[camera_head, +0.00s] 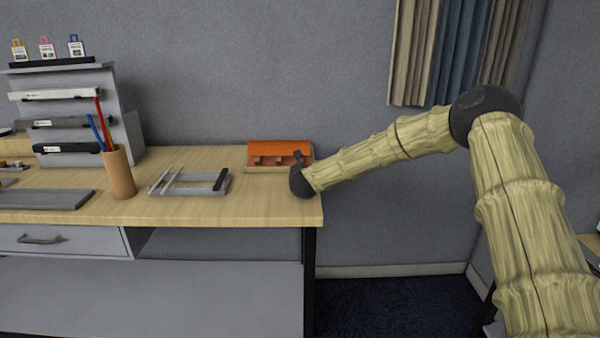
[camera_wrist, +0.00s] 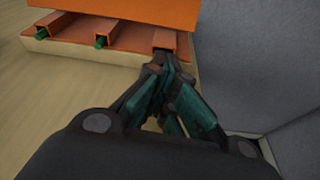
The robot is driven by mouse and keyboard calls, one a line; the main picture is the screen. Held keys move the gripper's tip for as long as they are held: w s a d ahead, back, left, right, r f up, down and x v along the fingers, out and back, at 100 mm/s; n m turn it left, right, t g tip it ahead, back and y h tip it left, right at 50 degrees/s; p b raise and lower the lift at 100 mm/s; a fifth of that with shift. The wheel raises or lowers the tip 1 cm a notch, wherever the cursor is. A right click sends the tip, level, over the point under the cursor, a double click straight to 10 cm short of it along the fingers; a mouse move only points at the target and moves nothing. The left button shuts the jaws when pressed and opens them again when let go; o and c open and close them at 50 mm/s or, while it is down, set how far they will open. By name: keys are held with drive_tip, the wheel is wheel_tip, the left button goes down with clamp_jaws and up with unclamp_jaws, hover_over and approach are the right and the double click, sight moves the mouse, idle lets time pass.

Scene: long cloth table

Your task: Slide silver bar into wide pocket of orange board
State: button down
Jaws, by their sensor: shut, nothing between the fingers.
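The orange board (camera_head: 280,147) stands on a pale wooden base at the table's right end. In the wrist view, the orange board (camera_wrist: 120,12) has a raised back panel and three orange channels. Green ends show at the mouths of the left channel (camera_wrist: 55,20) and middle channel (camera_wrist: 112,28). My gripper (camera_wrist: 167,60) is shut and empty, its tips at the mouth of the right channel (camera_wrist: 170,40), which they partly hide. My gripper (camera_head: 298,157) is at the board's right front in the head view. I cannot clearly make out a silver bar in the board.
A grey tray (camera_head: 190,191) with light rods and a dark bar (camera_head: 220,180) lies left of the board. A tan cup (camera_head: 120,174) holds pens. A grey rack (camera_head: 90,137) stands at the left. The table's right edge is close to my gripper.

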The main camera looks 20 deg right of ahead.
drive_tip(key=shift+b+x, duration=0.45)
drive_tip(key=shift+x, duration=0.75)
idle(0.8)
drive_tip(key=shift+s+f, duration=0.2)
drive_tip(key=shift+s+a+b, duration=0.15)
drive_tip(key=shift+s+b, duration=0.1)
drive_tip(key=shift+s, duration=0.3)
drive_tip(key=shift+s+a+b, duration=0.15)
drive_tip(key=shift+s+b, duration=0.1)
drive_tip(key=shift+s, duration=0.3)
drive_tip(key=shift+s+a+r, duration=0.15)
drive_tip(key=shift+s+a, duration=0.05)
drive_tip(key=shift+s, duration=0.35)
drive_tip(key=v, duration=0.7)
drive_tip(key=r+v, duration=0.1)
drive_tip(key=v, duration=0.3)
drive_tip(key=shift+w+d, duration=0.15)
drive_tip(key=shift+w, duration=0.05)
